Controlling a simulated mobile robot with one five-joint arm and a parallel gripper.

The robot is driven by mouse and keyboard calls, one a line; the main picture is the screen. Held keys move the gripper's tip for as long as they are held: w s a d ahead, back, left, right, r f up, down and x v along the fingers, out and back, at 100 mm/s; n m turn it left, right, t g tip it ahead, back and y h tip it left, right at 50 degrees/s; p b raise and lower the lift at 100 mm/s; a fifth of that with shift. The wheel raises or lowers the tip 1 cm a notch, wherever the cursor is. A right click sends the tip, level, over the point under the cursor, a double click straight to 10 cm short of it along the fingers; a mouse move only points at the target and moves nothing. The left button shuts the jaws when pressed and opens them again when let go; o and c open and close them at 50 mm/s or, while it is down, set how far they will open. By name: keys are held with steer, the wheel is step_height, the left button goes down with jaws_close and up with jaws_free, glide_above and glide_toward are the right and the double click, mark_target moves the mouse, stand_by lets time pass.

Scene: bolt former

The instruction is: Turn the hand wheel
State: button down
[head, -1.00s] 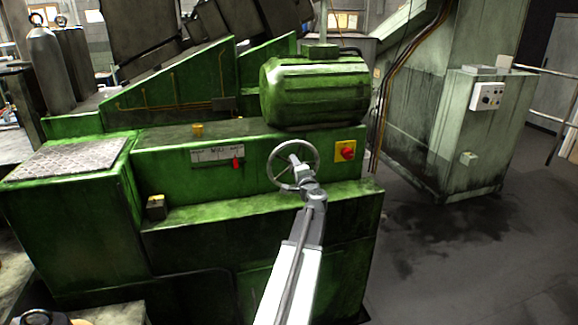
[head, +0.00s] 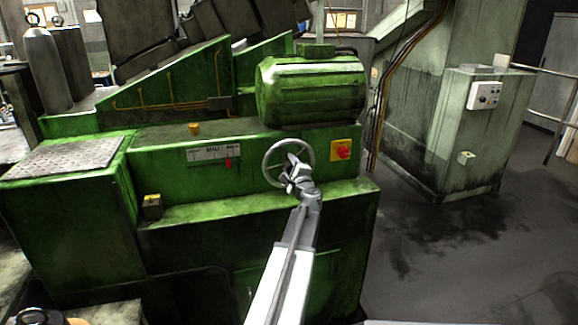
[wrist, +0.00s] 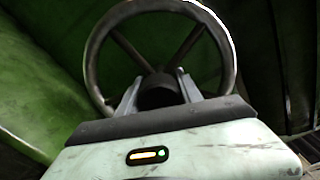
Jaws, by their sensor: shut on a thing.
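The hand wheel (head: 310,166) is a grey ring with spokes on the front of the green machine. In the wrist view its rim (wrist: 228,45) fills the upper middle, with spokes running to a dark hub (wrist: 160,93). My gripper (head: 293,174) is at the wheel's centre, in front of it. In the wrist view its two grey fingers (wrist: 158,86) stand on either side of the hub and are closed on it. The fingertips are partly hidden in the head view. A scale plate (head: 205,154) with a red pointer (head: 228,163) is left of the wheel.
A yellow plate with a red switch (head: 341,150) is close to the wheel's right. A green motor (head: 312,90) sits above it. A ledge (head: 200,220) juts out below. The floor (head: 450,255) to the right is open, before a grey-green cabinet (head: 470,140).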

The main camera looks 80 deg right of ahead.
steer(key=shift+w+a+f, duration=0.1)
steer(key=shift+w, duration=0.15)
steer(key=c, duration=0.8)
jaws_free()
steer(key=shift+s, duration=0.1)
steer(key=shift+s, duration=0.1)
steer(key=v, duration=0.7)
steer(key=shift+a, duration=0.35)
